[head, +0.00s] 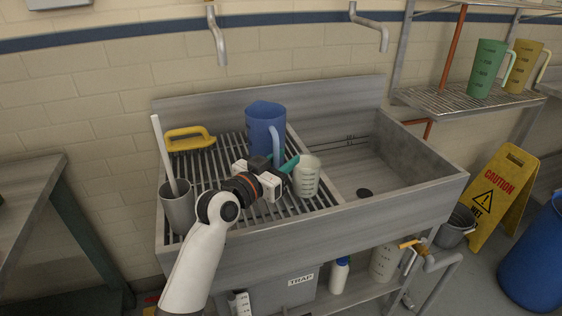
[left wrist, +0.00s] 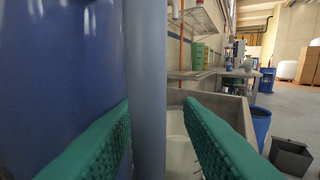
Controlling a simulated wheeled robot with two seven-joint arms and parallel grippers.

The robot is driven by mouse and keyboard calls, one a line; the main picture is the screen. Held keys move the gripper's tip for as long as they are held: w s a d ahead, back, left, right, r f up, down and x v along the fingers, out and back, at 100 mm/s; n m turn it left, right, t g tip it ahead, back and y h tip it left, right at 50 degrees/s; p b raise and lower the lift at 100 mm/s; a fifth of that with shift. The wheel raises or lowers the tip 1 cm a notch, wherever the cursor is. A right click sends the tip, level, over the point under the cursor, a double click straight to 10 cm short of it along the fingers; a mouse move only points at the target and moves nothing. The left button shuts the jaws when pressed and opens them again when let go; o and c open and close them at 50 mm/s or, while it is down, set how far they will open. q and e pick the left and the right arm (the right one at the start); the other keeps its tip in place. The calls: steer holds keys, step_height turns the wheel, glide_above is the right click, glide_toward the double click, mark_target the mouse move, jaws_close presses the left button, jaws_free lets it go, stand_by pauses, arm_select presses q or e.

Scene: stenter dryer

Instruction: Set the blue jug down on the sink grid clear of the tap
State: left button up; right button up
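The blue jug (head: 262,127) appears upright on the left part of the sink grid (head: 221,165), its base partly hidden by my left gripper. My left gripper (head: 284,163) is at its handle side. In the left wrist view, the jug's wall (left wrist: 60,70) fills the left side. The upright handle (left wrist: 146,80) runs between the green finger pads (left wrist: 156,104), with a gap on the right; the fingers look open around it. A bent tap (head: 217,38) hangs from the wall, up and left of the jug. My right gripper is not in view.
A translucent jug (head: 307,178) stands close right of my left gripper. A yellow-handled brush (head: 188,137) lies at the grid's back left. A grey beaker (head: 178,209) holding a pale stick stands front left. The sink basin (head: 352,168) is empty. A second tap (head: 369,27) hangs right.

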arm_select(q)
steer(key=v, duration=1.2)
steer(key=shift+b, duration=0.3)
